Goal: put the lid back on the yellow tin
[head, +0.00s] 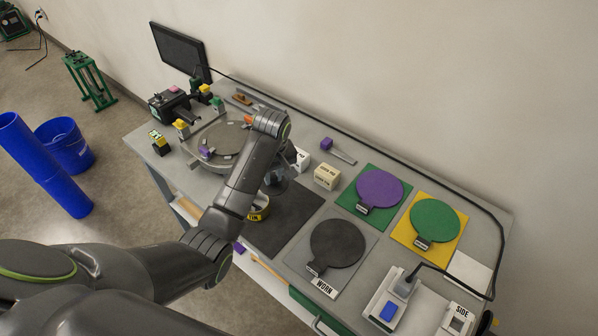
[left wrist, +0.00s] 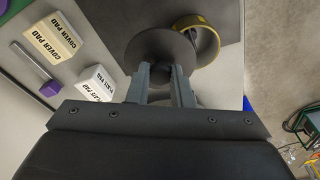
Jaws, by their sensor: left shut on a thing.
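The yellow tin (head: 258,208) stands on the dark mat (head: 290,218), partly hidden by my arm and gripper in the head view. In the left wrist view the tin (left wrist: 210,40) shows as an open yellow ring with a dark inside. My left gripper (head: 275,177) is shut on a round dark grey lid, which also shows in the left wrist view (left wrist: 150,48) just past the fingertips (left wrist: 161,75). There the lid overlaps the near left side of the tin's rim and sits off to one side of it. I cannot tell whether they touch. My right gripper is not in view.
A cover pad box (head: 327,177) and a plate pad box (head: 301,159) stand close by. A worn black disc (head: 337,244), a purple disc (head: 380,188) and a green disc (head: 434,219) lie to the right. A round fixture (head: 188,150) is at left.

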